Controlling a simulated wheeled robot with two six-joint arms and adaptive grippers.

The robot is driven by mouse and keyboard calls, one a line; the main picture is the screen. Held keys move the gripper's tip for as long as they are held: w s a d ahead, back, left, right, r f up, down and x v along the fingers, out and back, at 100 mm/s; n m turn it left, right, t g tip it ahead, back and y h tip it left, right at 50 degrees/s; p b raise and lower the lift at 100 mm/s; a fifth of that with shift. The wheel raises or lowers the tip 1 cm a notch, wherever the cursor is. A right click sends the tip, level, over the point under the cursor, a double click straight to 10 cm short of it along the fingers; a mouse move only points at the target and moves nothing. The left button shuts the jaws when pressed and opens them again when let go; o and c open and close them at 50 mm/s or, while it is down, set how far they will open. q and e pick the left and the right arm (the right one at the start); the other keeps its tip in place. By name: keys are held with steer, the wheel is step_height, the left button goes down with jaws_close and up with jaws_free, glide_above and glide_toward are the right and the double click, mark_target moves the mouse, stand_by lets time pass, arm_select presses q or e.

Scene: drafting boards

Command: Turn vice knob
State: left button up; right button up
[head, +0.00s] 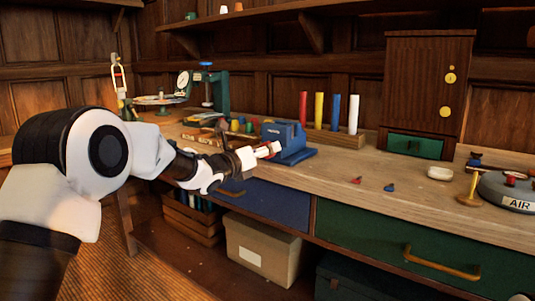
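A blue vice (290,153) stands at the front edge of the wooden workbench, near the middle of the head view. My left arm comes in from the left, and its gripper (266,151) is at the near left side of the vice. Its white fingertips, with a bit of red by them, overlap the front of the vice in the picture. The vice knob cannot be made out apart from the fingers. Whether the fingers touch it or are closed on it cannot be told. My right gripper is not in view.
Behind the vice stands a wooden rack (335,137) with red, yellow, blue and white rods. Small coloured pieces lie left of the vice. A wooden cabinet (428,85) and a grey AIR device (508,192) are to the right. Drawers and a cardboard box (262,250) are below.

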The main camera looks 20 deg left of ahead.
arm_select(q)
steer(key=shift+x, duration=1)
steer(key=shift+s, duration=0.1)
steer(key=c, duration=1.2)
steer(key=shift+o, duration=0.2)
steer(key=shift+n, duration=0.4)
